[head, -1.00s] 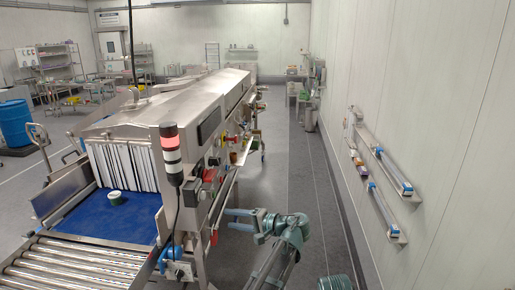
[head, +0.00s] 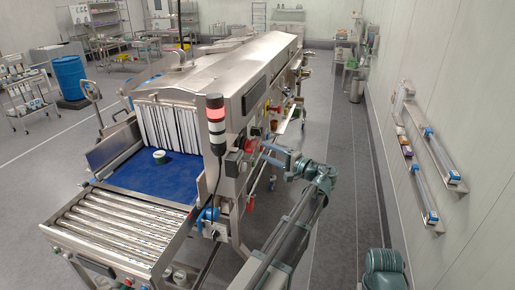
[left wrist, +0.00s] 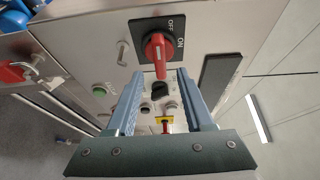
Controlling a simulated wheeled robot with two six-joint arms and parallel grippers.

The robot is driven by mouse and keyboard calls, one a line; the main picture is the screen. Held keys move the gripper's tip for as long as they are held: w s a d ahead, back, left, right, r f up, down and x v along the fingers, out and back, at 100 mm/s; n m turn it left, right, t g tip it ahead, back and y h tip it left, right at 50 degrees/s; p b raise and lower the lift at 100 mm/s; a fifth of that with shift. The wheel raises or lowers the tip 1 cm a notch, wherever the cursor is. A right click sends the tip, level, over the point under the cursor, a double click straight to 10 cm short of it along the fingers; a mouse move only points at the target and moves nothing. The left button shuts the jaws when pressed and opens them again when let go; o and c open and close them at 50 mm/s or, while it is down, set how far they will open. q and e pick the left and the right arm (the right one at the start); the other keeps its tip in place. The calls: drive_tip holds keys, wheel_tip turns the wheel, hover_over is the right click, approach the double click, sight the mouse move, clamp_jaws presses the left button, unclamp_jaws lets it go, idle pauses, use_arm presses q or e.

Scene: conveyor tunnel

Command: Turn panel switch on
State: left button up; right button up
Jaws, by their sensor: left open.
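The panel switch is a red rotary handle (left wrist: 155,48) on a black plate marked OFF and ON, on the steel control panel. In the left wrist view its handle points down the picture, and I cannot tell which label it is set to. In the head view the red switch (head: 250,146) is small, on the side of the machine. My left gripper (head: 267,154) is open beside the panel. In the left wrist view its two blue fingers (left wrist: 158,76) reach toward the panel, with the tip of the red handle between them. I see no clear contact. My right gripper is not in view.
Near the switch are a black knob (left wrist: 160,89), a yellow-and-red control (left wrist: 165,122) and a green button (left wrist: 99,90). A signal tower (head: 216,122) with its red section lit stands at the machine's corner. A floor aisle lies between machine and right wall.

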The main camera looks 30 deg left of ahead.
sight(251, 146)
use_arm(q)
drive_tip(key=shift+w+a, duration=0.2)
drive_tip(key=shift+a, duration=1.1)
drive_tip(key=shift+w+a, duration=0.2)
drive_tip(key=shift+a, duration=1.1)
clamp_jaws()
